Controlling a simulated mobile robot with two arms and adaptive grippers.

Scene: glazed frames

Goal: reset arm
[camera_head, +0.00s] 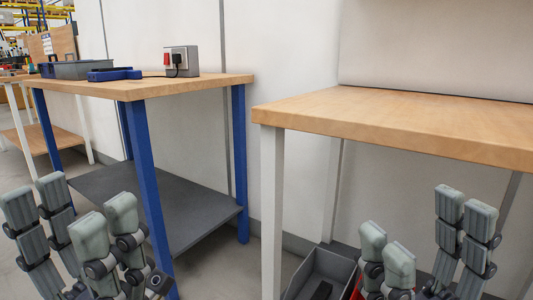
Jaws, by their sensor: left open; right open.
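My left gripper (72,212) shows at the lower left, fingers pointing up, open with nothing between them. It is in front of the blue-legged table. My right gripper (425,233) shows at the lower right, also fingers up, open and empty. It is below the top of the white-legged table and partly covers a grey bin. The rest of both arms is out of view.
The blue-legged table (150,88) bears a grey tray (84,70), a blue tool (114,74) and a grey box with a red switch (182,61). The right table (430,118) has a bare top. A grey bin (325,268) stands beneath it.

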